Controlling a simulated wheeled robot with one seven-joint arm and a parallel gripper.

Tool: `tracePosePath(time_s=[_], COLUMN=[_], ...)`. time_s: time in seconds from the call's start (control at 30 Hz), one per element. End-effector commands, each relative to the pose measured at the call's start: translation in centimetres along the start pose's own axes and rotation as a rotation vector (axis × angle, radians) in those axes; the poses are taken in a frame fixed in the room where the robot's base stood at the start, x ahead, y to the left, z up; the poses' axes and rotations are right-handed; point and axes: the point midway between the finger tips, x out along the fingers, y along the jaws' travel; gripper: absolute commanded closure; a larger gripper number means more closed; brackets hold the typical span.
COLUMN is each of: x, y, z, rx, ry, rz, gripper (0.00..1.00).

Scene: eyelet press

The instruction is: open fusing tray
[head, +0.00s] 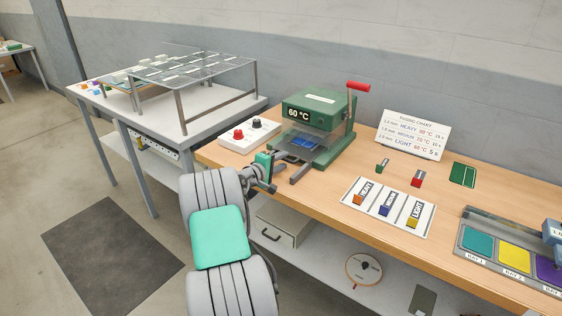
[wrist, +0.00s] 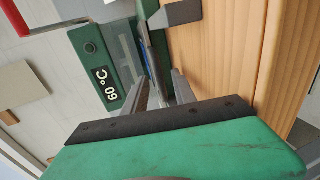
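The green fusing press (head: 318,108) stands on the wooden bench with its display reading 60 °C. The fusing tray (head: 305,143) is in the press under the clear guard, with a blue piece on it. My gripper (head: 296,163) is low at the front of the press, its two grey fingers apart and pointing at it. In the wrist view the press (wrist: 97,65) is turned sideways, and my gripper (wrist: 162,82) shows a gap between its fingers. A thin dark bar lies ahead of that gap; I cannot tell whether the fingers touch it.
A red-handled lever (head: 357,87) rises at the right of the press. A white control box (head: 249,134) with knobs is at its left. A labelled card (head: 388,207), a chart sign (head: 413,134) and colour bins (head: 512,250) lie to the right.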

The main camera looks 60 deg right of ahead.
Motion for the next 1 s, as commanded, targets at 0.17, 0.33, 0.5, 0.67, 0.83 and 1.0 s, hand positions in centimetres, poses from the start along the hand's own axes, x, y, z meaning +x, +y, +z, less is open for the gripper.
tracePosePath(time_s=[0.17,0.33,0.5,0.67,0.83,1.0], x=[-0.03,-0.05,-0.07,-0.07,-0.07,-0.08], y=[-0.02,-0.03,-0.03,-0.04,-0.04,-0.05], z=[-0.03,-0.03,-0.03,-0.03,-0.03,-0.03], rx=[0.000,0.001,0.001,0.001,0.001,0.001], ry=[0.001,0.001,0.001,0.001,0.001,0.001], rz=[0.000,0.000,0.000,-0.001,-0.001,-0.001], gripper=[0.68,0.82,0.96,1.00,1.00,1.00])
